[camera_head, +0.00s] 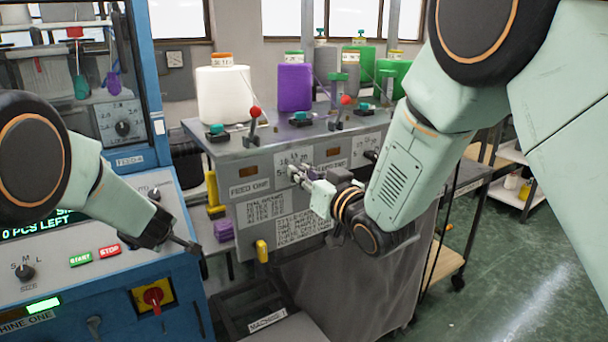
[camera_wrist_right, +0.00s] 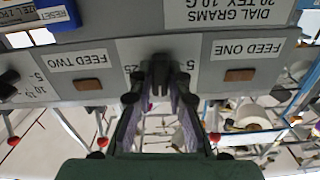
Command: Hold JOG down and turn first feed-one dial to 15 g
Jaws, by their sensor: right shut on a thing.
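The grey feed box (camera_head: 222,152) carries the FEED ONE label (camera_head: 250,187). My right gripper (camera_head: 297,176) is at its front face, shut on the first feed-one dial, which the fingers mostly hide. In the right wrist view, which is upside down, the fingers (camera_wrist_right: 161,75) close on the dark dial between the FEED TWO and FEED ONE labels. Its pointer setting cannot be read. My left gripper (camera_head: 190,244) looks shut and empty, its tip near the right edge of the blue machine's panel (camera_head: 120,262). I cannot make out the JOG button or whether the tip touches anything.
White (camera_head: 224,95) and purple (camera_head: 294,87) yarn cones stand on the feed box. A yellow knob (camera_head: 262,251) sticks out low. Green floor is clear at right.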

